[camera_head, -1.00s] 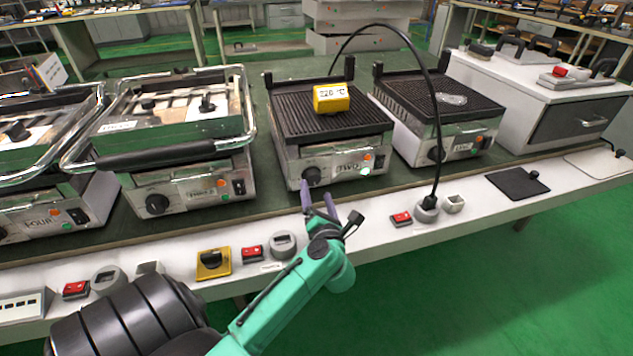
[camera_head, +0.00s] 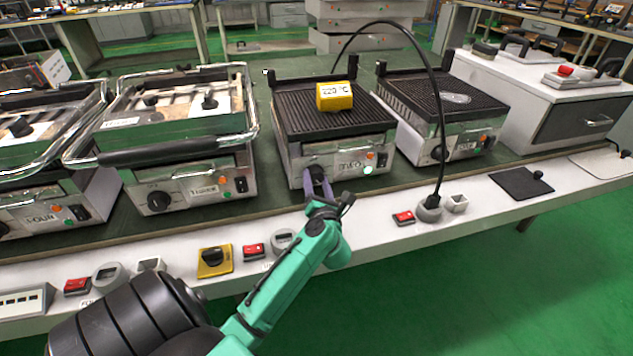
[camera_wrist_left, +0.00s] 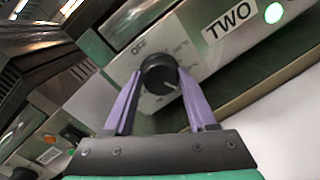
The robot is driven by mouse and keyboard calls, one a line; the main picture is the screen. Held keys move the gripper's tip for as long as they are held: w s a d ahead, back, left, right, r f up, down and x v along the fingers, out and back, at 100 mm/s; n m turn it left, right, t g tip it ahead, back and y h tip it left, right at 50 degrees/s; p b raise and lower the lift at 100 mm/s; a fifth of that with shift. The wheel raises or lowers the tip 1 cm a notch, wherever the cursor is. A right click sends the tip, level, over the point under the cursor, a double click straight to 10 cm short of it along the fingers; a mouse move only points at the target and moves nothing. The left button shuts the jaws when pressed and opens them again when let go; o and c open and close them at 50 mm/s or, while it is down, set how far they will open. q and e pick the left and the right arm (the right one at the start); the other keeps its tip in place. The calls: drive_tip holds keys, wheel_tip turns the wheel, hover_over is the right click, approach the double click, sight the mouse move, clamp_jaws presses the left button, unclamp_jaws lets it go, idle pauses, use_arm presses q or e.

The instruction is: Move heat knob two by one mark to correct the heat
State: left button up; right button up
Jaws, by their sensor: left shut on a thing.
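Heat knob two is a round black knob (camera_wrist_left: 159,75) on the metal front of the grill labelled TWO (camera_head: 345,165). A dial with an OFF mark surrounds it in the left wrist view. My left gripper (camera_head: 318,178) is at the knob, its purple fingers (camera_wrist_left: 160,88) on either side of it and shut on it. In the head view the fingers partly cover the knob. A yellow display block (camera_head: 335,96) on the grill's ridged plate reads about 220 °C. A green light (camera_wrist_left: 274,13) is lit beside the label. My right gripper is out of view.
Grill three (camera_head: 180,150) stands to the left and another ridged grill (camera_head: 440,110) to the right. A black cable (camera_head: 437,100) arches up from the ledge.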

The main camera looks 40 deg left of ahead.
use_arm(q)
drive_tip(key=shift+f+n, duration=0.2)
drive_tip(key=shift+n, duration=0.7)
drive_tip(key=shift+r+n+b, duration=0.15)
drive_tip(key=shift+n+b, duration=0.2)
drive_tip(key=shift+n, duration=0.15)
drive_tip(key=o, duration=1.4)
drive_tip(key=shift+c, duration=0.2)
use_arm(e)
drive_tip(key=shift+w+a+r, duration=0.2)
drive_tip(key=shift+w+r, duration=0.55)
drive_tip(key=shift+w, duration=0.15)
use_arm(q)
drive_tip(key=v, duration=1.3)
drive_tip(key=shift+s+d+b, duration=0.15)
drive_tip(key=shift+d+b, duration=0.1)
drive_tip(key=shift+b, duration=0.05)
drive_tip(key=shift+s+d, duration=0.35)
drive_tip(key=shift+d, duration=0.05)
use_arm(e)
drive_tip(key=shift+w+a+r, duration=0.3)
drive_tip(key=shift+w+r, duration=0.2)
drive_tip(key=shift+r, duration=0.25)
